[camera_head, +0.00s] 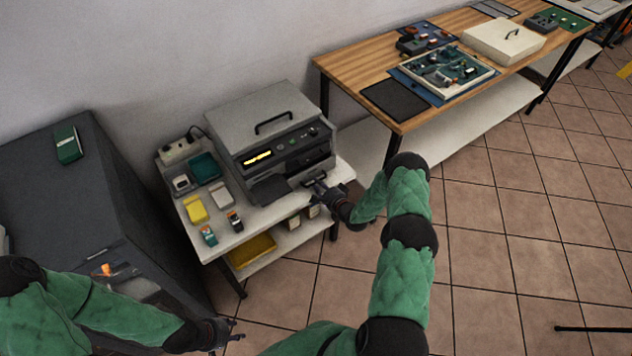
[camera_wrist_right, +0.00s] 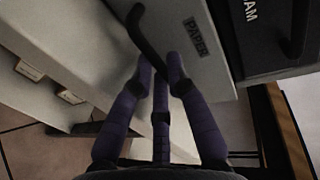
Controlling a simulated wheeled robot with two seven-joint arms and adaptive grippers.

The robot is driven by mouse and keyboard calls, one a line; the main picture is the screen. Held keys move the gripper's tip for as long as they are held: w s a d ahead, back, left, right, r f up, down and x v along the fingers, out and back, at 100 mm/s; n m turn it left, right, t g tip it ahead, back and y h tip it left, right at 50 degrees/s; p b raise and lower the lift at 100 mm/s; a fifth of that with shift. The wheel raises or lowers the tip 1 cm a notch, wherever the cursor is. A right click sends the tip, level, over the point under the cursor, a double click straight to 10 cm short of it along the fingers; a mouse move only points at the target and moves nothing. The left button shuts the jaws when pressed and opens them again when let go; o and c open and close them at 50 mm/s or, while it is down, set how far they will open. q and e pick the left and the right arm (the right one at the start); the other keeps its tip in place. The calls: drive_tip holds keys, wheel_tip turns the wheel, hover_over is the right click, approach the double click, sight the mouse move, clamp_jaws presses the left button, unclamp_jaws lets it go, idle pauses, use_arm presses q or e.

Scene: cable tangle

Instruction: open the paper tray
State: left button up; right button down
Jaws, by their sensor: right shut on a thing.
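The printer (camera_head: 272,125) stands on a small white table against the wall. Its paper tray has a light front panel labelled PAPER (camera_wrist_right: 205,52) in the right wrist view, with a dark bar handle (camera_wrist_right: 148,38). My right gripper (camera_head: 320,188) is at the printer's lower front. In the right wrist view its dark purple fingers (camera_wrist_right: 160,72) are shut on the lower end of the handle. Whether the tray stands out from the printer is hard to tell. My left gripper (camera_head: 236,331) is empty, its fingers apart, low over the floor in front of the table.
A dark panel with partly visible lettering (camera_wrist_right: 270,35) adjoins the tray front. Small boxes and a yellow item (camera_head: 194,209) lie on the white table (camera_head: 262,214). A dark cabinet (camera_head: 75,190) stands left; a wooden workbench (camera_head: 375,70) stands right.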

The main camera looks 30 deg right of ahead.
drive_tip(key=f+p+v, duration=0.1)
drive_tip(key=f+v, duration=0.2)
drive_tip(key=v, duration=1.3)
drive_tip(key=shift+s, duration=0.6)
drive_tip(key=shift+d+f, duration=0.15)
drive_tip(key=shift+f, duration=0.05)
drive_tip(key=c, duration=1.5)
unclamp_jaws()
drive_tip(key=v, duration=1.2)
